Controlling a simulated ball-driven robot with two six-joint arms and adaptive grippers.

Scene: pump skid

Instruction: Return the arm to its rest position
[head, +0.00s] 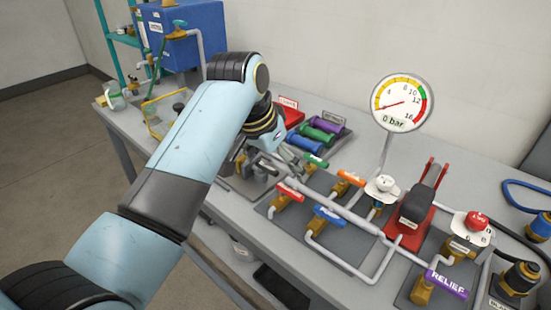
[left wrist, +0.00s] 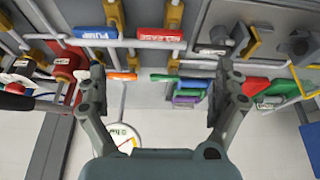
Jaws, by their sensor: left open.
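My left arm (head: 185,140) comes in from the left and reaches over the grey bench. Its gripper (head: 283,160) is partly hidden by the wrist and hangs near the left end of the pipework, by the green valve handle (head: 316,160). In the left wrist view the gripper (left wrist: 160,72) has its two fingers wide apart with nothing held. The green handle (left wrist: 178,78) and the orange handle (left wrist: 122,75) show between and beyond the fingers. I cannot tell the exact gap to them. My right gripper is in neither view.
A pressure gauge (head: 403,102) reading 0 bar stands behind the pipes. Around lie a red handle (head: 290,191), a blue handle (head: 329,217), a red pump unit (head: 416,210) and a purple RELIEF handle (head: 446,285). Coloured cylinders (head: 318,136) sit in a tray. A blue tank (head: 185,35) stands back left.

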